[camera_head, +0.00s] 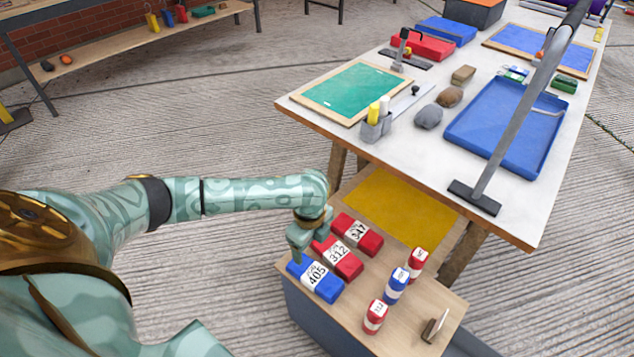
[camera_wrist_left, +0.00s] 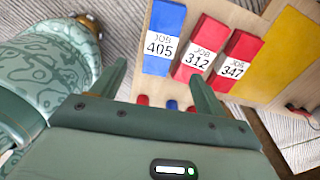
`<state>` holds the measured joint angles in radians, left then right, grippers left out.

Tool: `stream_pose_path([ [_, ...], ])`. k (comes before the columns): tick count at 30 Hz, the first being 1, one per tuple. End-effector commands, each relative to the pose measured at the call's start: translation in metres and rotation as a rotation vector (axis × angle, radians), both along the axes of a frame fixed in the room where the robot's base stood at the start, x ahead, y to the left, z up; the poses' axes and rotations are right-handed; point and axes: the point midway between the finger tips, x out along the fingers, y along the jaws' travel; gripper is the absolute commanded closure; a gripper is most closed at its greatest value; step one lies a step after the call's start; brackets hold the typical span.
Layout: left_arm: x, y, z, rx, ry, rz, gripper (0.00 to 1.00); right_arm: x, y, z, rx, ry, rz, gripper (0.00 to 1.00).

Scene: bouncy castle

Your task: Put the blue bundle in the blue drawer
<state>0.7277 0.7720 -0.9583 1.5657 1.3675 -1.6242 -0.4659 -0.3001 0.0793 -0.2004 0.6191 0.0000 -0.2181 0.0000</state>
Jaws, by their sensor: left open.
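A blue bundle (camera_head: 315,279) with a white band marked 405 lies on a small wooden-topped cabinet (camera_head: 421,306). It also shows in the left wrist view (camera_wrist_left: 164,42). Two red bundles, marked 312 (camera_head: 339,259) and 347 (camera_head: 357,234), lie beside it in a row. My left gripper (camera_head: 309,248) is over the blue bundle's far end and the 312 bundle's end. In the left wrist view its fingers (camera_wrist_left: 160,76) are apart with nothing held. I cannot make out a blue drawer; the cabinet's side (camera_head: 312,322) is blue-grey. My right gripper is not in view.
A white-topped table (camera_head: 430,160) with a blue tray (camera_head: 507,125) and a metal post (camera_head: 525,110) stands behind. A yellow panel (camera_head: 400,208) lies beneath its edge.

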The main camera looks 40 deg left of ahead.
Motion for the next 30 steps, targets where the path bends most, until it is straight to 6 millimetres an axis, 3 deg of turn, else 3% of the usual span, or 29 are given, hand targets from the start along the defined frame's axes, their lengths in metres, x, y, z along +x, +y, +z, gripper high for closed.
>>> stream_pose_path([
  [7, -0.002, -0.001, -0.068, -0.001, 0.011, 0.006, 0.26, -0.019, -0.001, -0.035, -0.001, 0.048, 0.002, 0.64],
  [10, -0.001, -0.001, -0.09, -0.002, 0.008, 0.006, 0.26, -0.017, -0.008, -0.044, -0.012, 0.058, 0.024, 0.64],
  [19, 0.001, -0.003, -0.115, -0.003, 0.001, 0.003, 0.26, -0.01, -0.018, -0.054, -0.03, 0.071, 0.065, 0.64],
  [27, 0.002, -0.008, -0.158, -0.002, 0.005, 0.004, 0.26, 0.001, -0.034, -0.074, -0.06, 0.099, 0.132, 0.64],
  [30, 0.003, -0.008, -0.161, -0.002, 0.001, 0.004, 0.26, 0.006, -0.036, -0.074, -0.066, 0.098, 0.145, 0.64],
])
